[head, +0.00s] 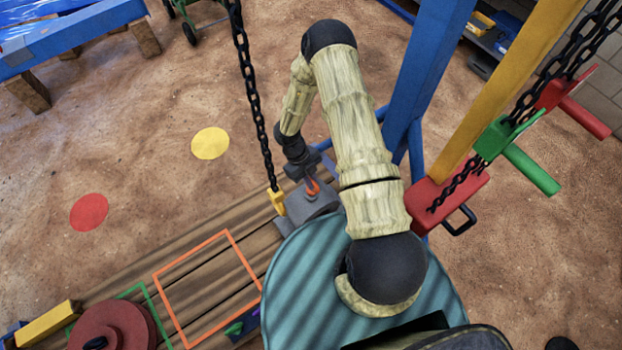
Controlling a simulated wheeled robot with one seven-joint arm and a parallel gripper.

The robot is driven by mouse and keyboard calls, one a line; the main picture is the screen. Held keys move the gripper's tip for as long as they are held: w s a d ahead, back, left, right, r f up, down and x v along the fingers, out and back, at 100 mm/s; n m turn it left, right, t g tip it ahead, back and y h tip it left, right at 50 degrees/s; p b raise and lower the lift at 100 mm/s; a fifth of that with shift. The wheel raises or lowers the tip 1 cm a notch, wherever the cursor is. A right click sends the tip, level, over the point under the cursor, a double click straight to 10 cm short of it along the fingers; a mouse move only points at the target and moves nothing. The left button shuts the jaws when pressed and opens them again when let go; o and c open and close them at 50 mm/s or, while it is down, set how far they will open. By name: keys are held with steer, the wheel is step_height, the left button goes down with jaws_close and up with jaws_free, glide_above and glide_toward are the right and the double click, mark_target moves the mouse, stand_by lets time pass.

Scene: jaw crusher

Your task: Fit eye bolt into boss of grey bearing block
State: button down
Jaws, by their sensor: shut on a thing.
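The grey bearing block (304,208) sits on the wooden plank bench, partly hidden by my arm and my round base. An orange eye bolt (313,187) shows just above the block's top. My gripper (309,176) comes down over the block from behind and is shut on the eye bolt. My gripper's dark fingers and arm hide part of the bolt and the boss. I cannot tell whether the bolt's shank is inside the boss or just above it.
A black chain (252,90) with a yellow end piece (277,200) hangs close left of the block. A blue post (428,70) and a yellow beam (505,85) stand to the right. An orange outline (205,258) and a dark red disc (108,325) lie on the bench.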

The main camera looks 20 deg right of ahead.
steer(key=shift+f+b, duration=0.75)
steer(key=shift+f, duration=0.5)
steer(key=c, duration=1.4)
jaws_free()
steer(key=shift+r, duration=0.1)
steer(key=shift+w+r, duration=0.1)
steer(key=b+v, duration=0.3)
steer(key=v, duration=1.4)
steer(key=shift+b, duration=0.4)
steer(key=shift+r, duration=0.1)
